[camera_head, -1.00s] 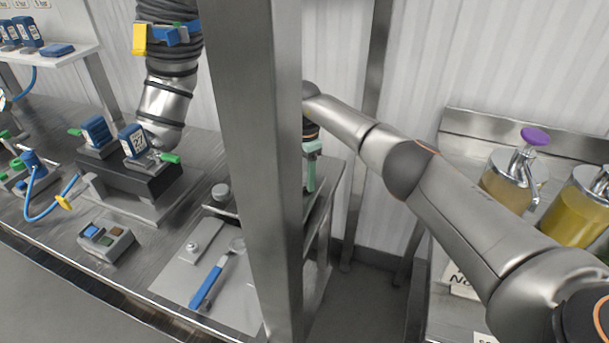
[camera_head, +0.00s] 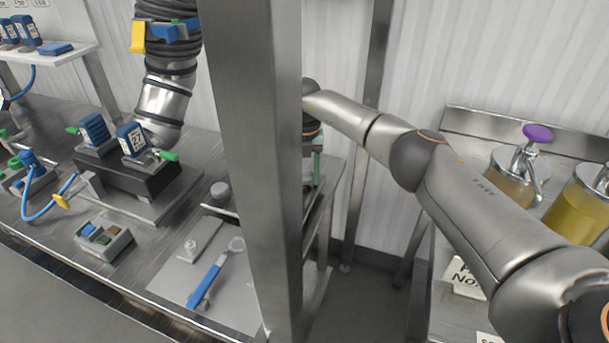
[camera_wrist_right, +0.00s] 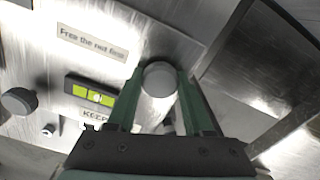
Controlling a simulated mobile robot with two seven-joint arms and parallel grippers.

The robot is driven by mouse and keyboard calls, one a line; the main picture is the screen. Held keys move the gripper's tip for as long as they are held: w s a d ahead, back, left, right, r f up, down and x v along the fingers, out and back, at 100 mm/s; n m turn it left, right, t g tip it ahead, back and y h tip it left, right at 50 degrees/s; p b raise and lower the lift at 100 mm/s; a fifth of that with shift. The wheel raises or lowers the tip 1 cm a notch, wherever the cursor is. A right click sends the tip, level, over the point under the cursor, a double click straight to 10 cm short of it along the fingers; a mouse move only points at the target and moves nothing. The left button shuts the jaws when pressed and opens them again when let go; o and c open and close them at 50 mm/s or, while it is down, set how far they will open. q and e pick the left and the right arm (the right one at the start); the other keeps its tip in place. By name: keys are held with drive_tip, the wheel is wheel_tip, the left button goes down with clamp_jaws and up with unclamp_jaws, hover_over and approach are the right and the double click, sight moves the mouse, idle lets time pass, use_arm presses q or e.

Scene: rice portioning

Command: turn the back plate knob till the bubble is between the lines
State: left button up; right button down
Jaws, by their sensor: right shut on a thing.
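In the right wrist view, a round grey knob (camera_wrist_right: 159,79) sits between the green fingers of my right gripper (camera_wrist_right: 160,74), which is shut on it. A spirit level (camera_wrist_right: 94,96) with a yellow-green vial lies beside it on the metal plate (camera_wrist_right: 82,20). A pale bubble shows right of the vial's middle; I cannot tell exactly how it sits against the lines. In the head view, my right gripper (camera_head: 318,168) is mostly hidden behind the steel post, as is the held knob. My left gripper is not in view.
A second dark knob (camera_wrist_right: 18,101) stands left of the level. A label reading "Free the nut first" (camera_wrist_right: 91,42) is above it. In the head view, the steel post (camera_head: 262,150) stands before my right arm. A blue-handled wrench (camera_head: 207,283) lies on a pale board.

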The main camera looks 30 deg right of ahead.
sight(305, 173)
drive_tip(key=n+b, duration=0.1)
drive_tip(key=n, duration=0.5)
drive_tip(key=shift+n, duration=0.3)
drive_tip(key=n, duration=0.6)
drive_tip(key=shift+b, duration=0.3)
drive_tip(key=n, duration=0.6)
drive_tip(key=shift+n+b, duration=0.3)
drive_tip(key=n, duration=0.6)
drive_tip(key=shift+n, duration=0.4)
drive_tip(key=shift+c, duration=1.5)
unclamp_jaws()
wheel_tip(305, 173, up, 13)
drive_tip(key=shift+f, duration=0.15)
